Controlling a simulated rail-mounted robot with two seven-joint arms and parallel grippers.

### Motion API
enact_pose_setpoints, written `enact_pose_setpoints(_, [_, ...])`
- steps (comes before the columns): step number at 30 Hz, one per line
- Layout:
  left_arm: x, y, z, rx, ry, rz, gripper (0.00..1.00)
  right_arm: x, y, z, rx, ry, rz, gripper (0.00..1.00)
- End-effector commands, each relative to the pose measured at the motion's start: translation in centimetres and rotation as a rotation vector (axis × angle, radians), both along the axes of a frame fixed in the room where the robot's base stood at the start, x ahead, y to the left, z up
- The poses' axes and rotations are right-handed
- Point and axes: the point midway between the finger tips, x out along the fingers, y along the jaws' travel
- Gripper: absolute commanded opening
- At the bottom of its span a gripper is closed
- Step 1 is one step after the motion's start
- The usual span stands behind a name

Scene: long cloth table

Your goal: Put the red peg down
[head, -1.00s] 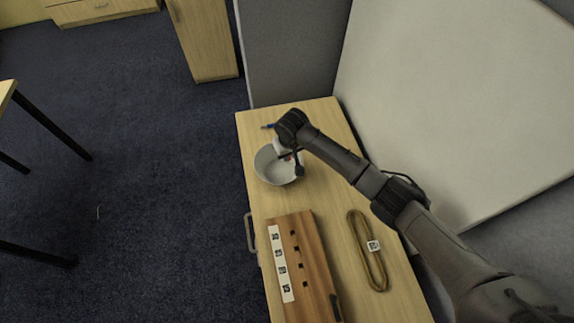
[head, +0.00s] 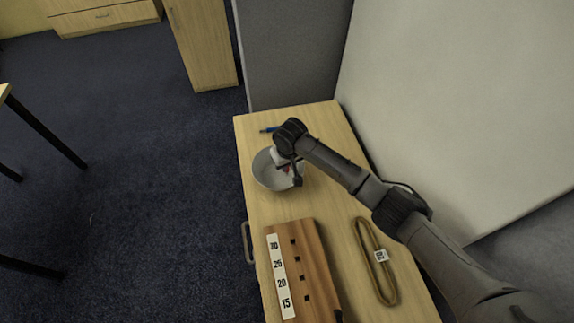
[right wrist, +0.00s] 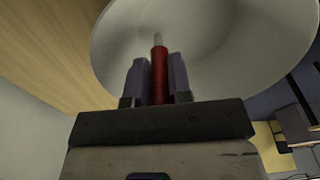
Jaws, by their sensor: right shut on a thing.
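The red peg (right wrist: 159,76) is between the two fingers of my right gripper (right wrist: 159,80), with its pale tip pointing into the grey bowl (right wrist: 225,60). In the head view my right gripper (head: 285,168) is at the bowl (head: 264,179), over its right part, shut on the peg. A small bit of red shows there beside the fingers. The wrist view shows the bowl's inner wall behind the peg; whether the peg touches the bowl I cannot tell. My left gripper is not in view.
A wooden block (head: 318,270) with several square holes and a strip of numbers lies nearer on the table (head: 345,235). A tan looped strap (head: 364,240) with a tag lies right of it. A small blue item (head: 268,130) lies beyond the bowl. A grey partition stands along the right.

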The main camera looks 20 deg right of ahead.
Motion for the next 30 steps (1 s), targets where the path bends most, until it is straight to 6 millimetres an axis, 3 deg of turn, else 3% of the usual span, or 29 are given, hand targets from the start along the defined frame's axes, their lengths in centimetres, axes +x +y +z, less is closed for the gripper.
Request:
enact_pose_setpoints(9, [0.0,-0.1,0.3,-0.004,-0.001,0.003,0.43,0.0,0.0,-0.4,0.0,-0.001,0.0,0.0])
enact_pose_setpoints(10, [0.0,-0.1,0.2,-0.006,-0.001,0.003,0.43,0.0,0.0,-0.4,0.0,-0.002,0.0,0.21])
enact_pose_setpoints(18, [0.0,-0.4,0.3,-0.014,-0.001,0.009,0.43,0.0,0.0,-0.4,0.0,-0.001,0.0,0.45])
enact_pose_setpoints(26, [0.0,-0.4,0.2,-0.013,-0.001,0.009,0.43,0.0,0.0,-0.2,0.0,-0.002,0.0,0.45])
enact_pose_setpoints(30, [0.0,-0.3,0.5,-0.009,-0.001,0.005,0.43,-0.1,0.0,1.3,0.002,-0.003,0.001,0.45])
